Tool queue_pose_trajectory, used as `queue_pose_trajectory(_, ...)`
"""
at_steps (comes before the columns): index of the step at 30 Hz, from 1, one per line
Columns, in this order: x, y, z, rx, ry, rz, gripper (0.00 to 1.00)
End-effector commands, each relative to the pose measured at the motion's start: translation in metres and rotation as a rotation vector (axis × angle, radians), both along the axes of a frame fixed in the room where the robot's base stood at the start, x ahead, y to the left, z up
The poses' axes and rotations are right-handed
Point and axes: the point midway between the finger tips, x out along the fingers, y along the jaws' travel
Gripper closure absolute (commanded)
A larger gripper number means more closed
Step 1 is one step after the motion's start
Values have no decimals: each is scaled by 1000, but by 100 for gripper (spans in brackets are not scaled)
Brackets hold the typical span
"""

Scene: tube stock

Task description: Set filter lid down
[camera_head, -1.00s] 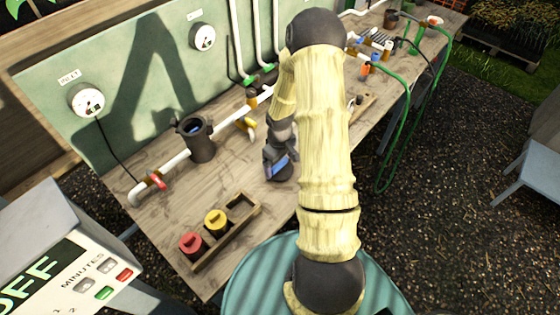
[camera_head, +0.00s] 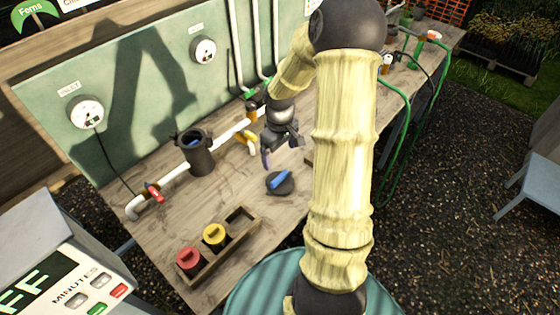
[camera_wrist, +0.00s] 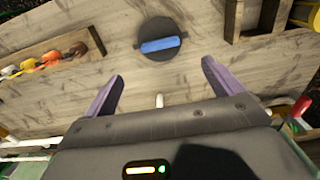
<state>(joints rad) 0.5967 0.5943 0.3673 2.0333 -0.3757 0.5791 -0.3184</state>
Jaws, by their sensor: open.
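The filter lid (camera_head: 280,183), a dark disc with a blue bar handle, lies flat on the wooden bench, handle up. It also shows in the wrist view (camera_wrist: 160,40), centred ahead of the fingers and apart from them. My gripper (camera_head: 280,154) is open and empty, above and behind the lid in the head view; its purple fingers stand wide apart in the wrist view (camera_wrist: 160,85). The filter housing (camera_head: 197,153), a dark upright cylinder in the white pipe, stands left of the lid with its top open and something blue inside.
A wooden tray (camera_head: 213,262) holds a red and a yellow cartridge and has an empty compartment. A red-handled valve (camera_head: 153,191) and a yellow valve (camera_head: 249,142) sit on the pipe. The bench between housing and lid is clear.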

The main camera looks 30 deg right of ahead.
Motion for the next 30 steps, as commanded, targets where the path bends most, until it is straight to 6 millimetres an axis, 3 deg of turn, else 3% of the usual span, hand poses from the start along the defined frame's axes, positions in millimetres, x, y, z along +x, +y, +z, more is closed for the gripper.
queue_pose_trajectory(20,0,1,7,-1,-1,-1,8)
queue_pose_trajectory(26,-13,28,24,-22,-22,-29,8)
queue_pose_trajectory(30,-38,64,49,-38,-67,-95,8)
